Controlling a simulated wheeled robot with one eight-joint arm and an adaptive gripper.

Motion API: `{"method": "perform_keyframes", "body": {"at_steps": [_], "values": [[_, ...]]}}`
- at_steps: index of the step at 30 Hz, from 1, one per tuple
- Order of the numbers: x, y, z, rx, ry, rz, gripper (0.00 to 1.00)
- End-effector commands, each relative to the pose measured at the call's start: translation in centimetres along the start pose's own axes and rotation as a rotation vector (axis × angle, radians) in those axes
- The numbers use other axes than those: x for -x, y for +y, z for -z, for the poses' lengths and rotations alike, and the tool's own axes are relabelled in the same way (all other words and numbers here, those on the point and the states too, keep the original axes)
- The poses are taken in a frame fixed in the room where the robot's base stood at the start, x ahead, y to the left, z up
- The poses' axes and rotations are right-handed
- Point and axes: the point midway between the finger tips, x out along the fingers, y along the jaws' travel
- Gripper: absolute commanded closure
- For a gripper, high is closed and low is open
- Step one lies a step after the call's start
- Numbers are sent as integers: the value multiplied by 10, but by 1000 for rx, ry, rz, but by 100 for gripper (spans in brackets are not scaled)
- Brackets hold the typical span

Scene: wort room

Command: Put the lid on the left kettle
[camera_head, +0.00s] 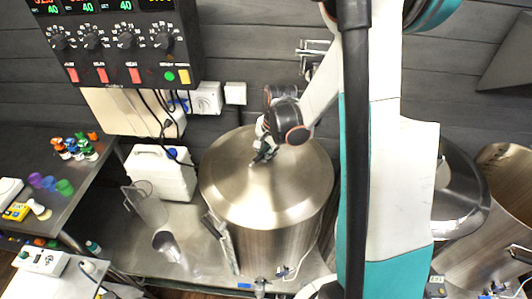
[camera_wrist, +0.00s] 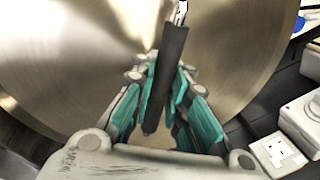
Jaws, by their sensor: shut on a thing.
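The round steel lid (camera_head: 235,190) lies over the top of the left kettle (camera_head: 280,245). Its rim lines up closely with the kettle's round wall, and I cannot tell whether it rests fully on it. My gripper (camera_head: 264,153) is above the middle of the lid. In the wrist view, my gripper (camera_wrist: 160,90) is shut on the lid's dark bar handle (camera_wrist: 171,52), with teal pads on both sides. The brushed lid surface (camera_wrist: 75,60) fills much of that view. The kettle's opening is hidden under the lid.
A second steel kettle (camera_head: 512,185) stands at the right, partly behind my arm, near another shiny round lid (camera_head: 460,190). A white canister (camera_head: 160,175) and a clear jug (camera_head: 148,207) stand left of the left kettle. The control box (camera_head: 115,45) hangs on the wall behind.

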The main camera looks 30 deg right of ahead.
Motion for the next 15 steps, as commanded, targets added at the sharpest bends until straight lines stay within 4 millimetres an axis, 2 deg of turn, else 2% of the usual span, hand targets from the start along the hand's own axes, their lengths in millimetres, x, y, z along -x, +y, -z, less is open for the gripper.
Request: {"method": "perform_keyframes", "body": {"at_steps": [5,6,9,15], "values": [[1,0,0,0,0,0,100],[1,0,0,0,0,0,84],[1,0,0,0,0,0,62],[1,0,0,0,0,0,62]]}}
